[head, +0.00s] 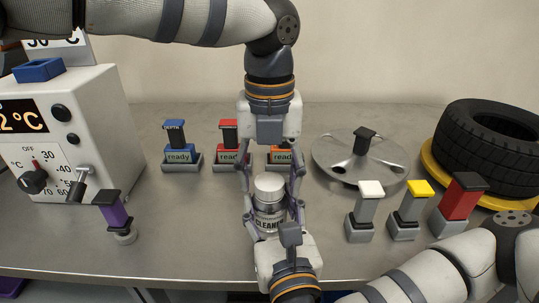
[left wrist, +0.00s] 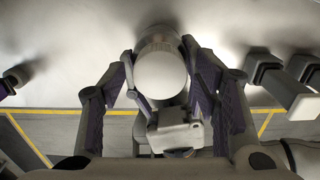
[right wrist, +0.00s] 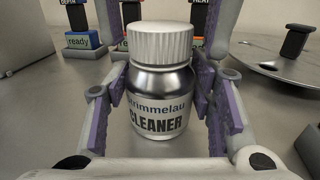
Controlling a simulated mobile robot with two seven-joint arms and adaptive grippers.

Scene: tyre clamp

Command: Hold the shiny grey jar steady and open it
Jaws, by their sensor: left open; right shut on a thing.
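The shiny grey jar (head: 268,218) with a white ribbed lid (head: 268,186) stands upright on the metal table. Its label reads "CLEANER", clear in the right wrist view (right wrist: 160,112). My right gripper (head: 272,213) reaches in from the front and is shut on the jar's body. My left gripper (head: 270,178) points down from above, open, with its fingers on either side of the lid and apart from it. The left wrist view looks down on the round lid (left wrist: 161,75) between the fingers; the jar's body is mostly hidden there.
Blue, red and orange "ready" blocks (head: 181,155) stand behind, the orange one partly covered by my left gripper. A metal disc (head: 335,160) and a tyre (head: 490,150) are right. White, yellow and red-topped clamps (head: 408,215) stand front right. A purple piece (head: 115,215) and a dial box (head: 95,110) are left.

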